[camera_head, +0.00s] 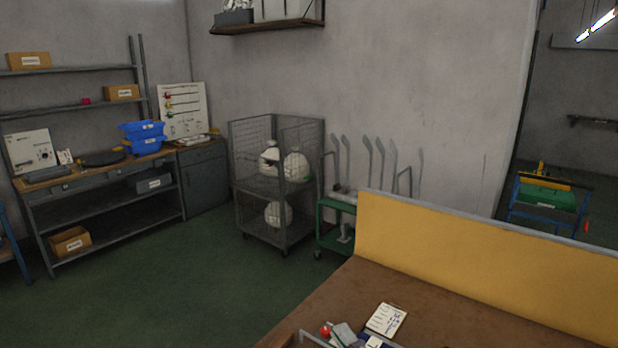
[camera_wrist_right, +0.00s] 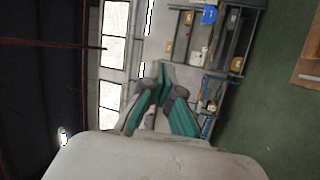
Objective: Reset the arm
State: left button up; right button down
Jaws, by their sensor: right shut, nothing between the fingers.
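My right gripper (camera_wrist_right: 162,76) shows in the right wrist view, with teal and grey fingers. Its fingers come together at the tips and nothing is held between them. It points out over the room, with shelves beyond it, and touches nothing that I can see. Neither gripper shows in the head view. My left gripper is in neither view.
A brown table (camera_head: 330,300) with a yellow divider (camera_head: 480,262) stands at the front right; a clipboard (camera_head: 386,320) lies on it. A wire cage cart (camera_head: 259,212) holds white bundles. A workbench (camera_head: 108,183) stands left. The green floor (camera_head: 190,285) is clear.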

jog(key=s+d+f+m+g+h, duration=0.2)
jog(key=s+d+f+m+h, duration=0.1)
jog(key=d+f+m+h, duration=0.5)
jog(key=s+d+f+m+g+h, duration=0.25)
jog(key=d+f+m+h, duration=0.2)
jog(key=d+m, duration=0.35)
jog(key=s+a+f+m+g, duration=0.1)
jog(key=s+f+g, duration=0.2)
jog(key=s, duration=0.4)
jog(key=s+f+m+g+y, duration=0.1)
jog(key=s+f+m+g, duration=0.1)
jog(key=s+f+g, duration=0.3)
jog(key=s+a+f+m+g, duration=0.1)
jog(key=s+f+g, duration=0.1)
jog(key=s, duration=0.6)
notch_tip(320, 180, down, 26)
jog(key=b, duration=0.2)
jog(key=s+d+f+g+b, duration=0.2)
jog(key=s+d+f, duration=0.1)
jog(key=s+f, duration=1.4)
notch_tip(320, 180, down, 3)
jog(key=shift+s+d+r, duration=0.1)
jog(key=shift+s+d, duration=0.05)
jog(key=shift+s, duration=0.15)
